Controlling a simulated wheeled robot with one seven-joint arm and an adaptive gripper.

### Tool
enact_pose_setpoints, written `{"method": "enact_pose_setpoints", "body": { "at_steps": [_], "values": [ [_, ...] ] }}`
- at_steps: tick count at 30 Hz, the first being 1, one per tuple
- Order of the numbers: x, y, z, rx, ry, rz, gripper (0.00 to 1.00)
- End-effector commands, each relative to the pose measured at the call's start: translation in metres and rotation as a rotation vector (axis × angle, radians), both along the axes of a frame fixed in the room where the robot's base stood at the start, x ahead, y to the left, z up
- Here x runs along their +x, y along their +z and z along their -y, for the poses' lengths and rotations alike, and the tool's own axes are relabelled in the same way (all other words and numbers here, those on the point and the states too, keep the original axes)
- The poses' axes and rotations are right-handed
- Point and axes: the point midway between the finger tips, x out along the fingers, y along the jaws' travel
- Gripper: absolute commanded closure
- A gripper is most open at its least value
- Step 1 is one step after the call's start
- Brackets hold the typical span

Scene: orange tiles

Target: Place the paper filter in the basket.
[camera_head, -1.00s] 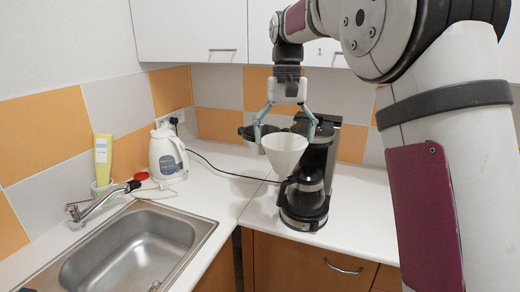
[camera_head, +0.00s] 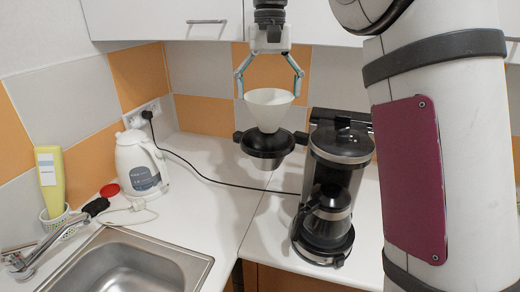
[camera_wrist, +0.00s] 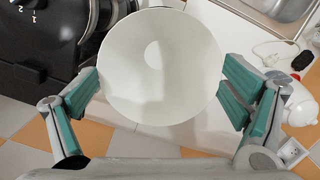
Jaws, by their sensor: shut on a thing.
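The white cone-shaped paper filter (camera_head: 268,108) is upright, wide end up, between the fingers of my gripper (camera_head: 268,94). My gripper is shut on its rim from both sides. The black basket (camera_head: 268,157) sits open to the left of the coffee maker (camera_head: 340,150). The filter's narrow end overlaps the basket's opening in the head view; I cannot tell whether it is just above or slightly inside. In the wrist view the filter (camera_wrist: 160,65) fills the space between the fingers (camera_wrist: 158,98) and hides the basket.
A glass carafe (camera_head: 327,212) stands in the coffee maker. A white kettle (camera_head: 140,163), a yellow bottle (camera_head: 51,178) and a steel sink (camera_head: 125,265) are at the left. A black cord (camera_head: 215,181) crosses the counter. White cupboards (camera_head: 190,18) hang above.

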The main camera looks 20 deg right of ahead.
Motion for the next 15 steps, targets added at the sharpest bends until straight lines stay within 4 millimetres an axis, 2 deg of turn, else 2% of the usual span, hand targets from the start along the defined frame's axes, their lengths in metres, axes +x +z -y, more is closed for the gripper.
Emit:
{"method": "enact_pose_setpoints", "body": {
  "at_steps": [2,9,15],
  "values": [
    [-0.001,-0.006,0.0,0.0,0.0,-0.003,0.17],
    [-0.002,-0.046,0.0,0.0,0.001,-0.004,0.17],
    [-0.001,-0.065,0.0,0.0,0.001,-0.002,0.17]
  ]
}}
